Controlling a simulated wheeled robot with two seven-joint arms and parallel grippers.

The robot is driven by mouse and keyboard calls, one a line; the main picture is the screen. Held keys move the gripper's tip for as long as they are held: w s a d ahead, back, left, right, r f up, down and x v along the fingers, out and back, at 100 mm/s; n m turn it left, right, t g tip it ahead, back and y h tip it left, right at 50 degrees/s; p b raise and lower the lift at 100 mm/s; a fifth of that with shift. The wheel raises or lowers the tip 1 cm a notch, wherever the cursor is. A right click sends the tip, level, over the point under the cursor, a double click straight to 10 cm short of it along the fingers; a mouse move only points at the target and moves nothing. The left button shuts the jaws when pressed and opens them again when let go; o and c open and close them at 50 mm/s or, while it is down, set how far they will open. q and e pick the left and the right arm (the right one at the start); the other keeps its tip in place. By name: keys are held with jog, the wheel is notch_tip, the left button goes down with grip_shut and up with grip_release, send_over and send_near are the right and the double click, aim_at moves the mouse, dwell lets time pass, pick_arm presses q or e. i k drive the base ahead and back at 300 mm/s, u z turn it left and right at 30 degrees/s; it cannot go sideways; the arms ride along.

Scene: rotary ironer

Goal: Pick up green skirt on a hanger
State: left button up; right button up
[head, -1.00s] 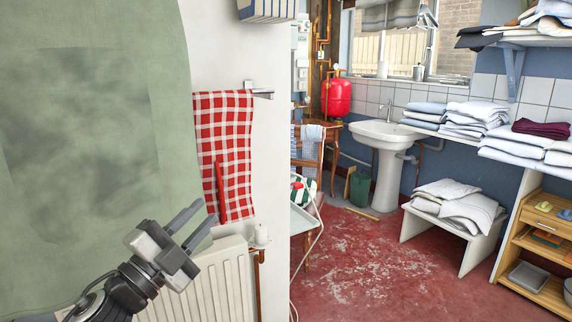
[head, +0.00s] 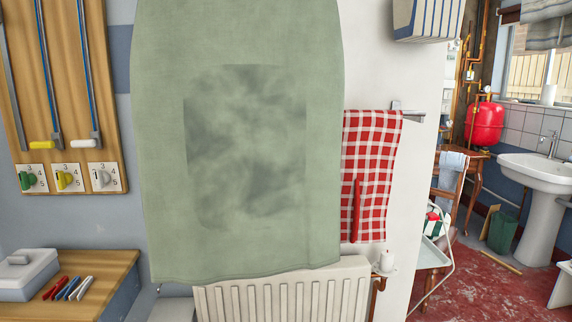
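The green skirt (head: 165,150) hangs large and close in the middle of the head view, with a darker blotchy patch on its front. Its top runs out of the picture, so the hanger is hidden from view. Its lower hem hangs just above and in front of a white radiator. Neither of my grippers shows in the head view now.
A red checked towel (head: 370,150) hangs on a wall rail right of the skirt, above the radiator (head: 285,298). A wooden board with numbered dials (head: 65,178) is at left, above a wooden counter (head: 110,268) with a white box (head: 25,275) and pens.

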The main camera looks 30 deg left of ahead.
aim_at(237, 106)
jog(key=u, duration=0.35)
jog(key=i, duration=1.25)
jog(key=u, duration=1.45)
